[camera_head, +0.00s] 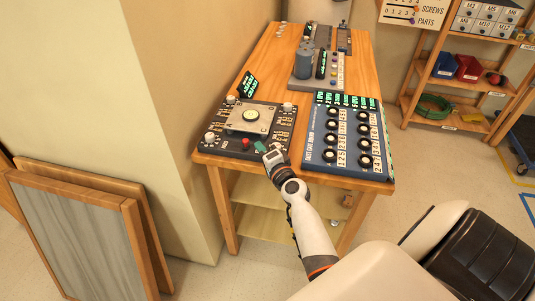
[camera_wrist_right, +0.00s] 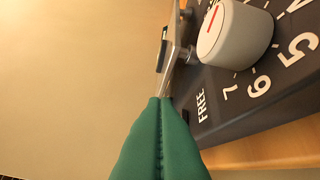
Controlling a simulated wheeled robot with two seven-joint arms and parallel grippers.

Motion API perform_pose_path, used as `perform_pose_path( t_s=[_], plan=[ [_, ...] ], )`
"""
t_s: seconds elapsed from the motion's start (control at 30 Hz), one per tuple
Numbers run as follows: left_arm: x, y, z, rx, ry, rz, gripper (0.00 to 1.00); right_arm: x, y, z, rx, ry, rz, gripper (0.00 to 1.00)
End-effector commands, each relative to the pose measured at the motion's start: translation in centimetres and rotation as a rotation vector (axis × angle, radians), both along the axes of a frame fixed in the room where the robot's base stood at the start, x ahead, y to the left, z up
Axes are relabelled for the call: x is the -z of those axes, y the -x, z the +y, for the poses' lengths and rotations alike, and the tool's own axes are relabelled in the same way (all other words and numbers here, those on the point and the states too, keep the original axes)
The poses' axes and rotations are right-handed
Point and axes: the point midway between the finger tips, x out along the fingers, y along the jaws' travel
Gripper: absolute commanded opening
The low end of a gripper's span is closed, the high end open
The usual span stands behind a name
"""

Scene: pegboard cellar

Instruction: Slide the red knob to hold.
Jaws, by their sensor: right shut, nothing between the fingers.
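A small red knob (camera_head: 245,142) sits near the front edge of a dark control panel (camera_head: 222,144) at the front left of the wooden table. My right gripper (camera_head: 261,146) is just to the right of the red knob, over the panel's front part, with a small gap between them in the picture. In the right wrist view its green fingers (camera_wrist_right: 160,105) are pressed together with nothing between them. The red knob does not show there. The word FREE is readable on the panel beside the fingers; I cannot read a hold mark. My left gripper is not in view.
A grey dial (camera_wrist_right: 237,38) with a red line and numbers stands by the fingers. A blue panel of black knobs (camera_head: 345,140) is to the right. Grey devices (camera_head: 318,72) stand farther back.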

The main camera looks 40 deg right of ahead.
Motion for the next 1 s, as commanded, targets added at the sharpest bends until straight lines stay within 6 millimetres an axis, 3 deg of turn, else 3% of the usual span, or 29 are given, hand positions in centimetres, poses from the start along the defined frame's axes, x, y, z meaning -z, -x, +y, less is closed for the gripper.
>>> perform_pose_path(
  t_s=[0.23, 0.67, 1.0],
  plan=[
    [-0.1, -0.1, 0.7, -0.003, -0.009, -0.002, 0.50, 0.2, -2.7, -0.4, -0.001, 0.001, 0.001, 0.00],
    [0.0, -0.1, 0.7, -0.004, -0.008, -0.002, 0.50, 0.2, -3.1, -0.3, -0.001, 0.001, 0.001, 0.00],
    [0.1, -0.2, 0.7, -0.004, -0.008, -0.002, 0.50, 0.2, -6.0, 2.1, -0.002, 0.002, 0.002, 0.00]
  ],
)
